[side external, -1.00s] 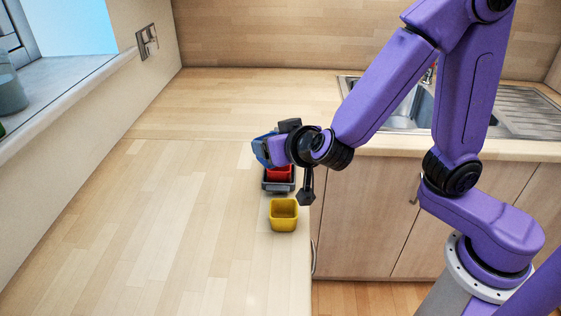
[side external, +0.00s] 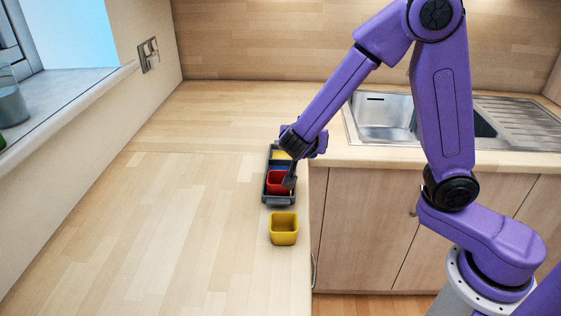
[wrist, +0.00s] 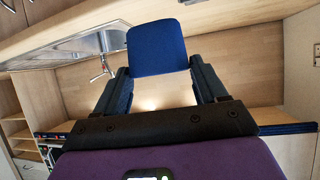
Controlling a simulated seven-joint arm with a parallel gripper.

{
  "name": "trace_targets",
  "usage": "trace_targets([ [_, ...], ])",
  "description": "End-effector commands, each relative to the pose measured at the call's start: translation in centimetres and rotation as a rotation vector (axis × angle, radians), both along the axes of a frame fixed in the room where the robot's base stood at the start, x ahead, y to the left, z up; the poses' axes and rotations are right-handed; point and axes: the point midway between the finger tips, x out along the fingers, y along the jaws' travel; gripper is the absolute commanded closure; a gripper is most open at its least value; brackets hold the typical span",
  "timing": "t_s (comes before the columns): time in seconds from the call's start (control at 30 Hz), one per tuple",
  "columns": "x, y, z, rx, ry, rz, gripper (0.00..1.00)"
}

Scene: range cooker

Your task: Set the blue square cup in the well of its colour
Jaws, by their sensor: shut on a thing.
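My gripper (wrist: 159,68) is shut on the blue square cup (wrist: 158,45), which shows between the two fingers in the wrist view. The tray (side external: 266,190) lies lengthwise near the counter's right edge. A red cup (side external: 277,182) sits at the near end.
A yellow square cup (side external: 284,229) stands on the counter just in front of the tray. The counter (side external: 170,220) to the left is clear. The sink (side external: 380,115) lies to the right, beyond the counter's edge and corner.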

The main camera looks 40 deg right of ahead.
Motion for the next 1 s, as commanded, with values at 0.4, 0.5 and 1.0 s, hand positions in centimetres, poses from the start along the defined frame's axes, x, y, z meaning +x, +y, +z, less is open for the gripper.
trace_targets([
  [0.4, 6.0, 0.6, -4.7, -0.003, 0.002, 0.002, 0.57],
  [0.5, 6.9, 0.6, -5.8, -0.002, 0.002, 0.001, 0.57],
  [1.0, 8.4, 0.8, -9.9, -0.002, 0.002, 0.003, 0.58],
])
